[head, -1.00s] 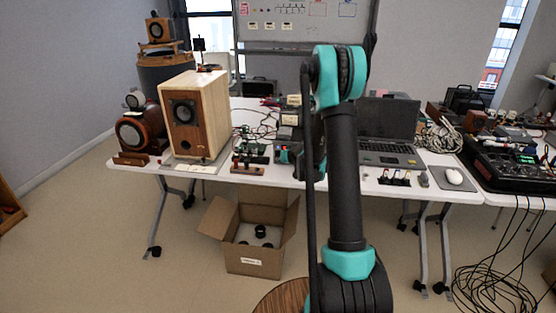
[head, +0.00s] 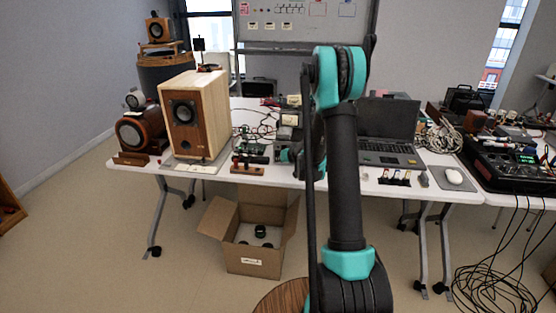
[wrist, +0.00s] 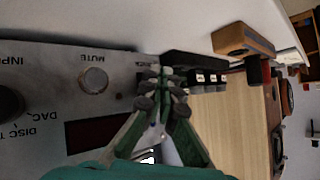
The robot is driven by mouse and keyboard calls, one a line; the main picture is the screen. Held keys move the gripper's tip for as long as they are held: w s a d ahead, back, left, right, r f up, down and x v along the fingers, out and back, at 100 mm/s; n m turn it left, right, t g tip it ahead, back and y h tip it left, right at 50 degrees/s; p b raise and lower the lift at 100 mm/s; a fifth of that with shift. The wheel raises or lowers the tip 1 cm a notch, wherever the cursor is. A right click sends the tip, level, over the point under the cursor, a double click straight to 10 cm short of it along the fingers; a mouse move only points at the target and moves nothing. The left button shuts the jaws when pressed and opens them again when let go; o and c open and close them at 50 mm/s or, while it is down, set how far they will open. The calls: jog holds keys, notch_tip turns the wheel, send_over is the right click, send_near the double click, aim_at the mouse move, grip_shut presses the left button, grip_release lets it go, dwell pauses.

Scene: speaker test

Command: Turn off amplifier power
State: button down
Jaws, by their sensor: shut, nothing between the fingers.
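The amplifier has a silver front panel (wrist: 60,75), which fills the left of the wrist view upside down. It shows a round MUTE button (wrist: 93,80), a dark knob (wrist: 10,103) and a dark red display (wrist: 95,135). My gripper (wrist: 160,82) is shut and empty, its green fingers together in front of the panel's right end. The fingertips partly cover the lettering there, and no power switch can be made out. I cannot tell whether they touch the panel. In the head view the amplifier (head: 285,133) is mostly hidden behind my arm.
A wooden block (wrist: 243,38) and black parts lie beside the panel in the wrist view. In the head view a wooden speaker (head: 206,125) stands left on the white table, with a laptop (head: 385,155) right. An open cardboard box (head: 253,263) sits on the floor below.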

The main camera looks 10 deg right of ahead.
jog(key=shift+s, duration=0.15)
jog(key=shift+s+a+r, duration=0.15)
jog(key=shift+s+a, duration=0.1)
jog(key=shift+s, duration=0.35)
jog(key=shift+s, duration=0.1)
jog(key=shift+s+a+r, duration=0.1)
jog(key=shift+s+a, duration=0.15)
jog(key=shift+s, duration=0.5)
jog(key=shift+s+a+r, duration=0.15)
jog(key=shift+s+a, duration=0.1)
jog(key=shift+s, duration=0.5)
jog(key=shift+s+a+r, duration=0.1)
jog(key=shift+s+a, duration=0.15)
jog(key=shift+s, duration=0.5)
